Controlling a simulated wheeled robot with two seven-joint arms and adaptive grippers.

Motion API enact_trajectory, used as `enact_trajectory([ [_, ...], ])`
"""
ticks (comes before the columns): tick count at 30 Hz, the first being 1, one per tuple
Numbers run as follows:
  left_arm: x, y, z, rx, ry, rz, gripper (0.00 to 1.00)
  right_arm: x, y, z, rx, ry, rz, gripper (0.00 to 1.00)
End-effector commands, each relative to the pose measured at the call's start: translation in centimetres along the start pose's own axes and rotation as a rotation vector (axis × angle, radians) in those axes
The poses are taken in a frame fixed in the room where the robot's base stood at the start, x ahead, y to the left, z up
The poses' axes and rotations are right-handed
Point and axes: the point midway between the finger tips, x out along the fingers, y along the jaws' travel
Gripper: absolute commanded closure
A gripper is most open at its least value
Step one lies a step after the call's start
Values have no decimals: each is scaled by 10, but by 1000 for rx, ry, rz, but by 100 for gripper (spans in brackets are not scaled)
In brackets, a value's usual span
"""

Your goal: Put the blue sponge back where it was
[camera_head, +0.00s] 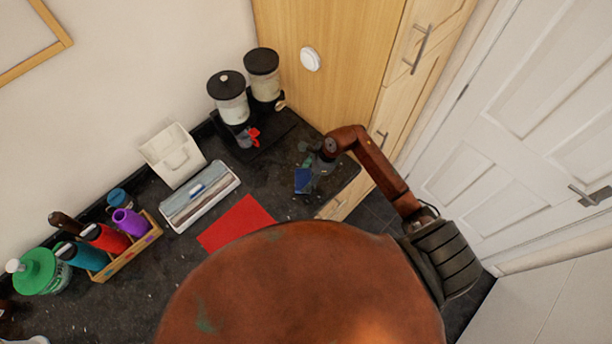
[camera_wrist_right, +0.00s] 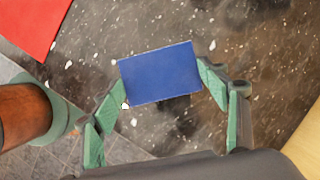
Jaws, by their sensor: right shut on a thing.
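The blue sponge (camera_head: 302,181) is near the right end of the dark counter, at my right gripper (camera_head: 309,172). In the right wrist view the sponge (camera_wrist_right: 160,73) is a flat blue rectangle between the two green fingers of my right gripper (camera_wrist_right: 163,82), which are shut on its short sides. The speckled counter shows behind it; I cannot tell whether the sponge touches the counter. A red mat (camera_head: 236,222) lies on the counter left of the sponge, and its corner shows in the right wrist view (camera_wrist_right: 32,22). My left gripper is not in view.
A black stand with two dispensers (camera_head: 233,100) is behind the sponge. A white-and-blue box (camera_head: 200,196), a white holder (camera_head: 173,155) and a wooden rack of bottles (camera_head: 126,247) stand farther left. The counter ends at the right by the wooden cabinet (camera_head: 340,60).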

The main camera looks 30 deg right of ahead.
Motion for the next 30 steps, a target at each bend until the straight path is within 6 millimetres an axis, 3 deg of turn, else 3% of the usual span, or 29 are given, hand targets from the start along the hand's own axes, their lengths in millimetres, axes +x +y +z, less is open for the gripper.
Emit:
enact_trajectory([
  [2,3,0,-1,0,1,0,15,2,0,-1,-1,1,-1,48],
  [3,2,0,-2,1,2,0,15,1,0,-1,-1,0,0,29],
  [9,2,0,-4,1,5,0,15,1,0,0,0,0,0,15],
  [21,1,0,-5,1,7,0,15,-4,-1,0,-1,1,-2,14],
  [26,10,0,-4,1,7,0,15,-28,-1,-1,-4,3,-5,14],
  [30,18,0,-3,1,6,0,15,-58,-2,-2,-4,4,-5,14],
])
